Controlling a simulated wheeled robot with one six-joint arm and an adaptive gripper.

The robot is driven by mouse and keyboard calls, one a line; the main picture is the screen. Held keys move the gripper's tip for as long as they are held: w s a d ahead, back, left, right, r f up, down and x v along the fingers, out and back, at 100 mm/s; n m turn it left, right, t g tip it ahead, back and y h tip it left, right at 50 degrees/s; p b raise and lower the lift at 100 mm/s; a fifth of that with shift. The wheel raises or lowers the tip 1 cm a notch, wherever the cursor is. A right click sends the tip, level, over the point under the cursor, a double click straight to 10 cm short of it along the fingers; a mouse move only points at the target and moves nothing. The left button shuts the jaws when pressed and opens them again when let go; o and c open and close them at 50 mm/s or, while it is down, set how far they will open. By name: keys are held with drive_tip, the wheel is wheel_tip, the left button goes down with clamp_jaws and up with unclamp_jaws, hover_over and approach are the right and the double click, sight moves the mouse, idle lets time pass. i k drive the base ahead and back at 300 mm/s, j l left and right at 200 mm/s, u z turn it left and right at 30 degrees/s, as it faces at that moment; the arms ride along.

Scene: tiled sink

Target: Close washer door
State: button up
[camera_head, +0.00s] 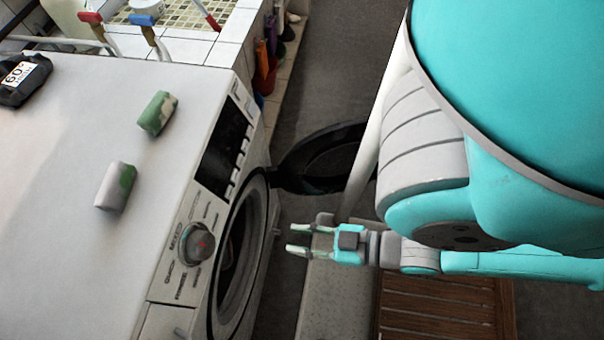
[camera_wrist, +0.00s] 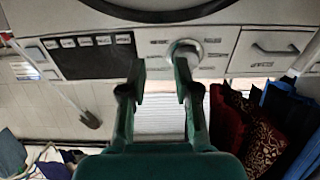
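The white washer (camera_head: 75,200) fills the left of the head view, with its round front opening (camera_head: 222,305) facing right. Its dark round door (camera_head: 320,135) stands open, swung out from the far side of the opening. My gripper (camera_head: 297,240) is open and empty, in front of the opening and on the near side of the door, apart from both. The wrist view shows the two open fingers (camera_wrist: 157,90) with nothing between them. There the washer's control panel (camera_wrist: 215,45) appears upside down, with a dark curved rim along the top edge.
Two green-and-white blocks (camera_head: 157,112) (camera_head: 116,186) and a black item (camera_head: 25,78) lie on the washer top. A tiled sink counter (camera_head: 195,48) is behind. Folded bags (camera_wrist: 265,125) show at right in the wrist view. A wooden slatted surface (camera_head: 435,308) is below my arm.

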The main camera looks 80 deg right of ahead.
sight(322, 164)
drive_tip(key=k+l+z, duration=0.2)
drive_tip(key=k+l, duration=1)
drive_tip(key=l, duration=0.7)
drive_tip(key=i+l+z, duration=0.15)
drive_tip(key=l, duration=1.3)
drive_tip(key=i+l, duration=0.15)
drive_tip(key=l, duration=0.2)
drive_tip(key=i+l+z, duration=0.1)
drive_tip(key=l, duration=0.25)
drive_tip(key=i, duration=0.1)
